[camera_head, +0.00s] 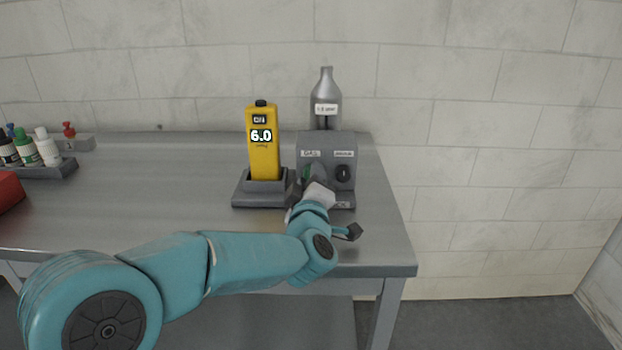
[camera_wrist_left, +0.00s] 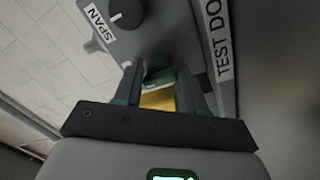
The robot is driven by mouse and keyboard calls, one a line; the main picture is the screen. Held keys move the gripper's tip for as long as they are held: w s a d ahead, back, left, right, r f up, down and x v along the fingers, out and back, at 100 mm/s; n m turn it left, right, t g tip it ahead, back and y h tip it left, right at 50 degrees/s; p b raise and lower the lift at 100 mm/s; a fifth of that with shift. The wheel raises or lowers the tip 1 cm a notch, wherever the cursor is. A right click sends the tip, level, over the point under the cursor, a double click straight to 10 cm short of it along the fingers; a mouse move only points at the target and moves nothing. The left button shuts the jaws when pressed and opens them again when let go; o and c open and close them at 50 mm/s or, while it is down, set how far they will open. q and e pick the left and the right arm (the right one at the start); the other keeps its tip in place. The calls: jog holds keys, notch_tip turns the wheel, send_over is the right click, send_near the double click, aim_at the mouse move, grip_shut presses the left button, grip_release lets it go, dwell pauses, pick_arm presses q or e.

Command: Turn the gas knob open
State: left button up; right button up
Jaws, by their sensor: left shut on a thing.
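The green gas knob (camera_head: 307,171) is on the front of a grey dock box (camera_head: 325,143), below a label that seems to read GAS. It is mostly hidden by my left gripper (camera_head: 306,181), which reaches it from the front. In the left wrist view, my left gripper (camera_wrist_left: 157,80) has its two dark fingers on either side of a green part, which looks like the gas knob (camera_wrist_left: 158,67), and it is shut on it. How far the knob is turned cannot be told. My right gripper does not show.
A yellow meter (camera_head: 262,157) reading 6.0 stands upright in a cradle left of the box. A black span knob (camera_head: 343,173) is just right of my gripper. A grey gas bottle (camera_head: 326,92) stands behind. Small bottles (camera_head: 46,147) are at the far left.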

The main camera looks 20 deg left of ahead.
pick_arm(q)
jog(key=shift+f, duration=0.3)
jog(key=o, duration=0.8)
jog(key=shift+o, duration=0.6)
jog(key=shift+r, duration=0.15)
jog(key=v, duration=1.6)
jog(key=shift+s, duration=0.2)
